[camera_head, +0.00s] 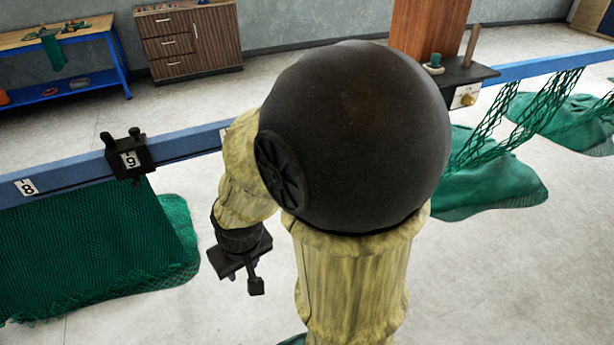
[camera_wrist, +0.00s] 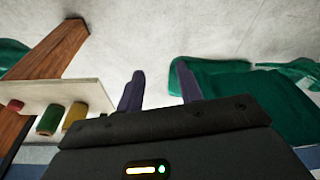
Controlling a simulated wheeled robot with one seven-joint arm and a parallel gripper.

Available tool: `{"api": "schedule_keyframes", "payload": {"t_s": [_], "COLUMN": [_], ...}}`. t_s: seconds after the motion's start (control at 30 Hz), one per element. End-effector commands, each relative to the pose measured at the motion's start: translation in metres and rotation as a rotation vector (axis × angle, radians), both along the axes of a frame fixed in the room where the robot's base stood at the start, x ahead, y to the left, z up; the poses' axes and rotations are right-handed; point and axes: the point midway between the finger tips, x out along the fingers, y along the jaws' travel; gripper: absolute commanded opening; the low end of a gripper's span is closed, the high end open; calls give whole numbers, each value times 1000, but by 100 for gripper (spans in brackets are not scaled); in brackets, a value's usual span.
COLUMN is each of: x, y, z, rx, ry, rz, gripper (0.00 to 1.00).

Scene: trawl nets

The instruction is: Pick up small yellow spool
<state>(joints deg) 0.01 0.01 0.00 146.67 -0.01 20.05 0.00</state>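A small yellow cylinder, which looks like the yellow spool (camera_wrist: 74,116), shows in the wrist view at the left. It is beside a green one (camera_wrist: 49,119) and a red one (camera_wrist: 15,107), all at a pale board (camera_wrist: 95,96). My gripper (camera_wrist: 161,90) has its two dark fingers apart with nothing between them; the yellow spool is to their left. In the head view my gripper (camera_head: 246,270) hangs low at the left of my arm, above the floor. I cannot clearly make out the yellow spool in the head view.
A blue rail (camera_head: 75,178) crosses the room with green nets (camera_head: 95,245) hanging from it. A brown post (camera_head: 425,30) and a dark shelf (camera_head: 465,73) with a green-topped item (camera_head: 434,62) stand at the back right. My arm hides the middle. Pale floor is open around.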

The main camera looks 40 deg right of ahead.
Motion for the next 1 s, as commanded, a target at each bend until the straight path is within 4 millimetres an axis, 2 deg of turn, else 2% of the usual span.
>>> {"api": "schedule_keyframes", "payload": {"t_s": [0.23,0.37,0.47,0.57,0.67,0.83,1.0], "x": [0,0,-1,-3,-5,1,26], "y": [0,-1,-5,-16,-36,-85,-137], "z": [0,-2,-12,-29,-50,-77,-86], "rx": [0,-7,-38,-105,-211,-450,-734], "ry": [0,10,54,144,275,528,778], "rz": [0,11,60,158,297,556,796], "gripper": [36,60,79,79,79,79,79]}}
